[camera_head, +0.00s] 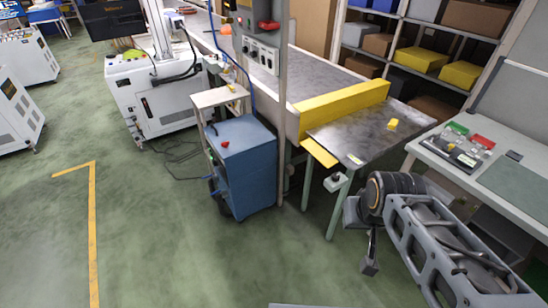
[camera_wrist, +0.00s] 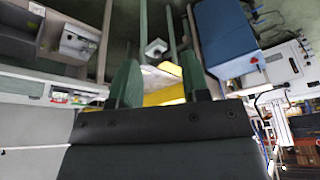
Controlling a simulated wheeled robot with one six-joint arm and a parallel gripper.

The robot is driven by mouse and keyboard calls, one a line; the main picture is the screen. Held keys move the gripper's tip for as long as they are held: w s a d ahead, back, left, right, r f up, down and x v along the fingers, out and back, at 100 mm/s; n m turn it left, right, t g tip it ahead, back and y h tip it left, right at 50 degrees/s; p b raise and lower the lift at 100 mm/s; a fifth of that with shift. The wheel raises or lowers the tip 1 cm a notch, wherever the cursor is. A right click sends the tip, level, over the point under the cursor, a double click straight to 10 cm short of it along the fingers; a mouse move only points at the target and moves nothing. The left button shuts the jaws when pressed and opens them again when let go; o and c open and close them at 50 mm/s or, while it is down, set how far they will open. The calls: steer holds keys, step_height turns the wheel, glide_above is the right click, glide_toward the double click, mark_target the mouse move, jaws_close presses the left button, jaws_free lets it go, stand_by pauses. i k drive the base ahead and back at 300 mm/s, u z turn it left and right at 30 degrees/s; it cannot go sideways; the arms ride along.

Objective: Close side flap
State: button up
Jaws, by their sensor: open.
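The conveyor's end has a yellow guard (camera_head: 345,108) standing upright across the belt. A small yellow flap (camera_head: 320,152) sticks out from the side edge, below the left end of that guard; I take this to be the side flap. In the wrist view, yellow surfaces (camera_wrist: 165,96) show between and behind my fingers, but I cannot tell which part they belong to. My gripper (camera_wrist: 160,78) is open, its two greenish fingers apart with nothing between them. It appears apart from the conveyor. In the head view my arm is at the lower right.
A grey metal end table (camera_head: 362,135) carries a small yellow block (camera_head: 392,124). A blue cabinet (camera_head: 240,165) stands left of the conveyor legs. A workbench (camera_head: 510,160) with small parts is at the right. Green floor at the left front is free.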

mark_target(313, 148)
steer(key=u, duration=0.35)
steer(key=i, duration=1)
